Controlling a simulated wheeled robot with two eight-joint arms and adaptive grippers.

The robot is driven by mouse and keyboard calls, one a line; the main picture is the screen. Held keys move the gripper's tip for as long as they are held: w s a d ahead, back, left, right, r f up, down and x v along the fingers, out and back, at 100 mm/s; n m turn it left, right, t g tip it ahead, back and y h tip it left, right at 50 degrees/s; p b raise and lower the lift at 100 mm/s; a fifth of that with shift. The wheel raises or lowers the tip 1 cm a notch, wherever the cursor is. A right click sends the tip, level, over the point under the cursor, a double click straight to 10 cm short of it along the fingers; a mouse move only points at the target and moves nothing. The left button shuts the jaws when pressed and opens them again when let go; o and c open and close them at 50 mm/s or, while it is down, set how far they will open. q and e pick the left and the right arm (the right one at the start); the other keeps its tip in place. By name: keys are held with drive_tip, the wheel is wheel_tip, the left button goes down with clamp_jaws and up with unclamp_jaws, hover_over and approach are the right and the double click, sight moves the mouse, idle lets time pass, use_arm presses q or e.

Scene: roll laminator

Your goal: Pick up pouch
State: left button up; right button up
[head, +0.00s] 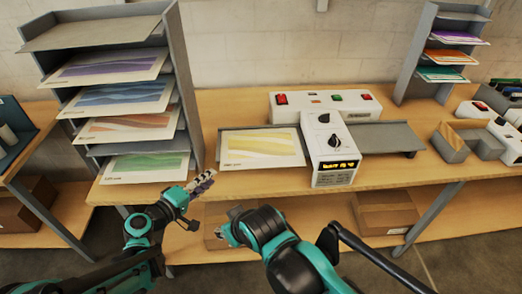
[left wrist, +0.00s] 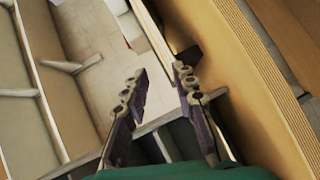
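Flat pouches with coloured wave prints lie in the tall grey rack at the left: a purple one (head: 108,66), a blue one (head: 120,97), an orange one (head: 130,127) and a green one (head: 146,167) on the lowest shelf. A yellow pouch (head: 262,147) lies flat on the laminator's left tray. My left gripper (head: 203,183) is by the table's front edge, just right of and below the green pouch. In the left wrist view its fingers (left wrist: 160,74) are apart with nothing between them. My right gripper (head: 225,236) is lower, in front of the table; its fingers are unclear.
The white laminator (head: 330,150) with knobs and a display stands mid-table, with its grey right tray (head: 388,137) beside it. A second rack (head: 412,60) with pouches stands at the back right. Grey bins (head: 450,142) sit on the right. Cardboard boxes (head: 385,212) are on the lower shelf.

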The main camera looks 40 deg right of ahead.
sight(242, 165)
use_arm(q)
drive_tip(key=d+f+h, duration=0.1)
drive_tip(key=d, duration=0.1)
drive_tip(key=d+f+n+h, duration=0.1)
drive_tip(key=d, duration=0.1)
drive_tip(key=d+f+h, duration=0.1)
drive_tip(key=d+f, duration=0.1)
drive_tip(key=shift+s+d+g+b, duration=0.15)
drive_tip(key=shift+d+g+b, duration=0.15)
drive_tip(key=shift+d+b, duration=0.1)
drive_tip(key=b+x, duration=0.2)
drive_tip(key=x, duration=0.4)
drive_tip(key=shift+d+f, duration=0.1)
drive_tip(key=shift+d, duration=0.2)
drive_tip(key=shift+w+d, duration=0.3)
drive_tip(key=shift+d, duration=0.1)
drive_tip(key=shift+c, duration=0.3)
clamp_jaws()
